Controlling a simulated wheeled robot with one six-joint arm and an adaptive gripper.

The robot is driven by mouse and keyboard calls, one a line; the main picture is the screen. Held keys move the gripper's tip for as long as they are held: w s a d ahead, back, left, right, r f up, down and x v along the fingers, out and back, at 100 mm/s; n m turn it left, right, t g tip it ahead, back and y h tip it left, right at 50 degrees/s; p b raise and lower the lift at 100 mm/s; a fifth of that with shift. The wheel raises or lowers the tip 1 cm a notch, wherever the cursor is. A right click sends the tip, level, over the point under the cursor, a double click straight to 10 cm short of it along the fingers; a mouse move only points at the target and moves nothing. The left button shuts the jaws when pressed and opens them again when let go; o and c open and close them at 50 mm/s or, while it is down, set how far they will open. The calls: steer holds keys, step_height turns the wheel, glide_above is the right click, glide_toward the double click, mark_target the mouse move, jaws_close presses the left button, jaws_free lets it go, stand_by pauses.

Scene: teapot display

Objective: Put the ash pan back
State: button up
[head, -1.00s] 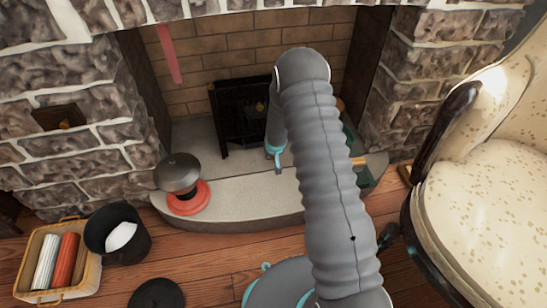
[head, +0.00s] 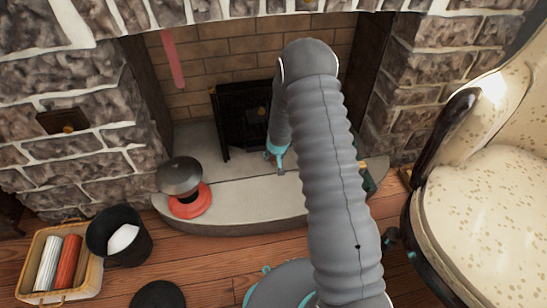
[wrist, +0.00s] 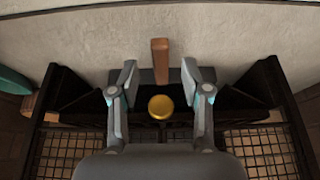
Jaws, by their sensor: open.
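In the wrist view my gripper (wrist: 159,76) is open, with one finger on each side of a brown wooden handle (wrist: 160,62). The handle sticks out from a dark flat part, which looks like the ash pan (wrist: 147,77); most of it is hidden. The fingers appear apart from the handle. A gold knob (wrist: 160,106) shows between the finger bases. The black grate (wrist: 262,84) spreads to both sides.
The pale curved hearth (head: 245,205) lies in front of the grate. A dark dome on a red base (head: 190,200) stands at its left end. A black bucket (head: 125,248) and a basket (head: 85,250) are at lower left. A cream armchair (head: 490,190) is close on the right.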

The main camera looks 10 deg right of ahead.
steer(key=w+p+v, duration=0.1)
steer(key=p+v, duration=0.1)
steer(key=v, duration=3.3)
steer(key=s+r, duration=0.6)
steer(key=s, duration=0.6)
steer(key=s+r, duration=0.6)
steer(key=s, duration=0.7)
steer(key=shift+s+r+t, duration=0.25)
steer(key=shift+r+t, duration=0.1)
steer(key=shift+t, duration=0.05)
